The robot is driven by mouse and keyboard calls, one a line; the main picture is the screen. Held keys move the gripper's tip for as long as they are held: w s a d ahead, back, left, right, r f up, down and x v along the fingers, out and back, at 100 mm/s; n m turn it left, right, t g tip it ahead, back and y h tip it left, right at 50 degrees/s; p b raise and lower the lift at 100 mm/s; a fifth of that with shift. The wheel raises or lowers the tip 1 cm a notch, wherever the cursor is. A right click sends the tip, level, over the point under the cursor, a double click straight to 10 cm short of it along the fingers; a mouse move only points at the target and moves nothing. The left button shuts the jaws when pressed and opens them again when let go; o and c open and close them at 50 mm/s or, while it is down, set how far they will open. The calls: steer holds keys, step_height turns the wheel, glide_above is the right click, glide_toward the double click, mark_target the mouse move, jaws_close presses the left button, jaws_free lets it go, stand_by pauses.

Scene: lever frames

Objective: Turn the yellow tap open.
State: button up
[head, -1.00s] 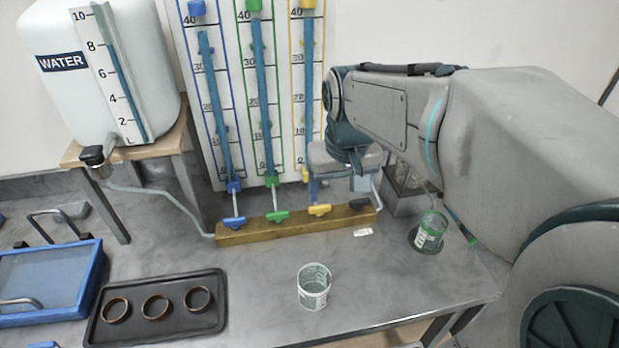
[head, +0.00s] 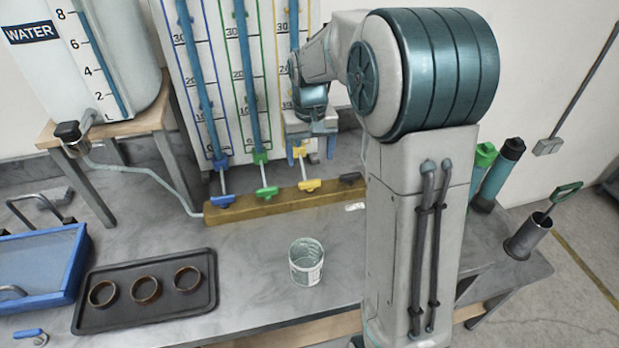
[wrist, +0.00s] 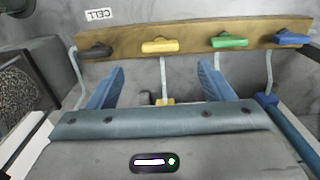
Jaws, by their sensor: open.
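The yellow tap (head: 309,185) sits on a brass bar (head: 265,205), its handle lying along the bar. It also shows in the wrist view (wrist: 162,46), ahead of and between my fingertips. My gripper (head: 311,154) is open and empty, behind and above the bar, in line with the yellow tap. In the wrist view my gripper (wrist: 161,72) has its two blue fingers spread either side of the yellow tap's pipe, short of the handle. No contact with the handle shows.
On the bar are a green tap (head: 266,191), a blue tap (head: 222,200) and a black tap (head: 351,178). The gauge panel (head: 240,100) stands behind. A beaker (head: 306,262) and a tray of rings (head: 150,292) are in front.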

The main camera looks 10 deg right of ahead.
mark_target(310, 182)
step_height(310, 182, down, 9)
steer(key=shift+p, duration=0.35)
steer(key=c, duration=1)
